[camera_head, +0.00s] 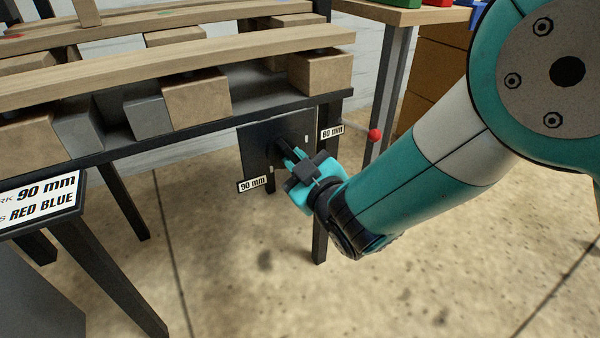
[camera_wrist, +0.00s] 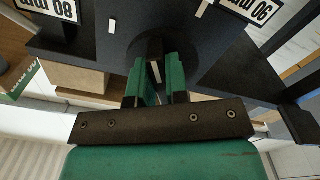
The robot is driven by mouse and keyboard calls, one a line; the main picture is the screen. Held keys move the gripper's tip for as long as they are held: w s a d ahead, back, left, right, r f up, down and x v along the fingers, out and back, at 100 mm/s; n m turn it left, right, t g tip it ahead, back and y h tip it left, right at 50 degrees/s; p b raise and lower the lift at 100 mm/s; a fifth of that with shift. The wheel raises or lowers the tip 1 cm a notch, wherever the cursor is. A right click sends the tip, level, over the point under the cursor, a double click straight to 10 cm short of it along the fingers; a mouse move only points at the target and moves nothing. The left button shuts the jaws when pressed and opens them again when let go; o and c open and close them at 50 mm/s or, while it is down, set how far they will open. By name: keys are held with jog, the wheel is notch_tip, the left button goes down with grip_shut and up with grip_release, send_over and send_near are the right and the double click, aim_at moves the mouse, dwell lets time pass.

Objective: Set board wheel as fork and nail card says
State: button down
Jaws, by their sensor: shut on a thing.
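The board wheel (camera_wrist: 135,50) is a dark round knob with a raised black grip bar (camera_wrist: 155,48), on a dark panel (camera_head: 252,145) at the pallet stand's end. My gripper (camera_head: 287,155) is shut on this bar, its teal fingers (camera_wrist: 158,78) on either side. A "90 mm" label (camera_head: 252,184) is at the panel's lower left and an "80 mm" label (camera_head: 332,131) at its right; each has a white tick near it. The wheel's setting is mostly hidden by my gripper. The card (camera_head: 42,203) at left, partly cut off, reads "90 mm" and "RED BLUE".
A wooden pallet (camera_head: 190,60) with blocks lies on the dark stand (camera_head: 325,105) above the panel. A red-ended lever (camera_head: 375,135) sticks out right of the panel. A table (camera_head: 410,15) with coloured items stands at the back right. The floor in front is clear.

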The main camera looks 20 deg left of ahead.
jog(key=m+b, duration=0.5)
jog(key=shift+s+a+f, duration=0.25)
jog(key=shift+s+a, duration=0.1)
jog(key=shift+s+a+r+m+b, duration=0.1)
jog(key=shift+r+m+b, duration=0.05)
jog(key=shift+m+b, duration=0.85)
jog(key=shift+s+r+m+b, duration=0.1)
jog(key=shift+m+b, duration=0.5)
jog(key=shift+m, duration=0.7)
jog(key=c, duration=1.1)
grip_release()
jog(key=shift+w, duration=0.15)
